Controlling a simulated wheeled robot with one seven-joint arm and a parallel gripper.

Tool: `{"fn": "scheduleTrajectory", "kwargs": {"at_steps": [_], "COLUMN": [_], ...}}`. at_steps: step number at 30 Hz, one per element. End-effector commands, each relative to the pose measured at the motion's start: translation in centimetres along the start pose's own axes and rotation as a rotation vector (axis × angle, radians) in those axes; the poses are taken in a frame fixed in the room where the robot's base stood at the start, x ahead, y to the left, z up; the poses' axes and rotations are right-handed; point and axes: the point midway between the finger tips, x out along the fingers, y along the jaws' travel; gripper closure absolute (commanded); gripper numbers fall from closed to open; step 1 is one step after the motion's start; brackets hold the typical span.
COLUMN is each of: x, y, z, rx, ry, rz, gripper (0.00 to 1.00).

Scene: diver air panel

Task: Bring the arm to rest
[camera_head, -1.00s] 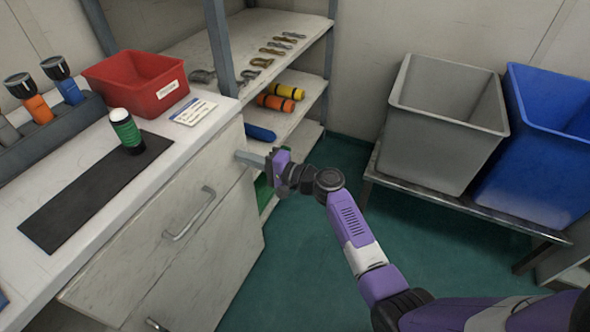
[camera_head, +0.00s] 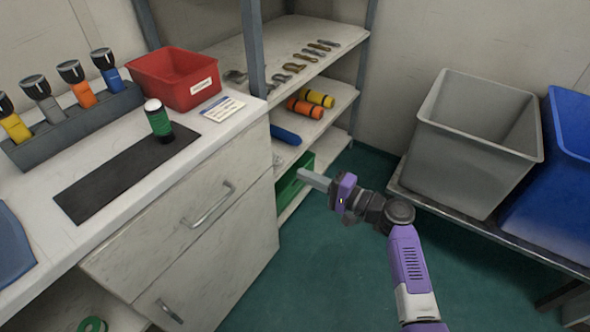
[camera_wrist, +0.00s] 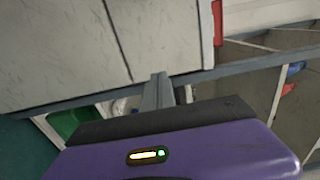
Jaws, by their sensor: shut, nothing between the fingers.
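My purple arm reaches in from the lower right in the head view. My gripper (camera_head: 314,180) is shut and empty, its grey fingers pointing left. It hangs over the green floor, right of the drawer cabinet (camera_head: 200,225) and in front of the shelf's lower level. In the wrist view my gripper's fingers (camera_wrist: 158,88) show together, with the pale cabinet front (camera_wrist: 60,45) beyond them. I cannot tell the exact gap to the cabinet or shelf.
A green bin (camera_head: 293,184) sits low on the shelf behind my gripper. A grey bin (camera_head: 475,140) and a blue bin (camera_head: 560,190) stand on a low bench at right. The counter holds a green-banded cylinder (camera_head: 158,120), a red bin (camera_head: 175,78) and several flashlights. Green floor (camera_head: 330,265) is open below my gripper.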

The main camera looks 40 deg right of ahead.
Motion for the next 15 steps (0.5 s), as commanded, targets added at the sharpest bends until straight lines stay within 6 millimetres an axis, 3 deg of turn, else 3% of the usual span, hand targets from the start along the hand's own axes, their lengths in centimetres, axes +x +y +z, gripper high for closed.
{"fn": "scheduleTrajectory", "kwargs": {"at_steps": [11, 15], "x": [-0.9, -1.0], "y": [0.0, 0.3], "z": [0.0, -1.3], "rx": [-0.001, -0.021], "ry": [0.001, 0.055], "rz": [0.0, 0.017], "gripper": [1.0, 1.0]}}
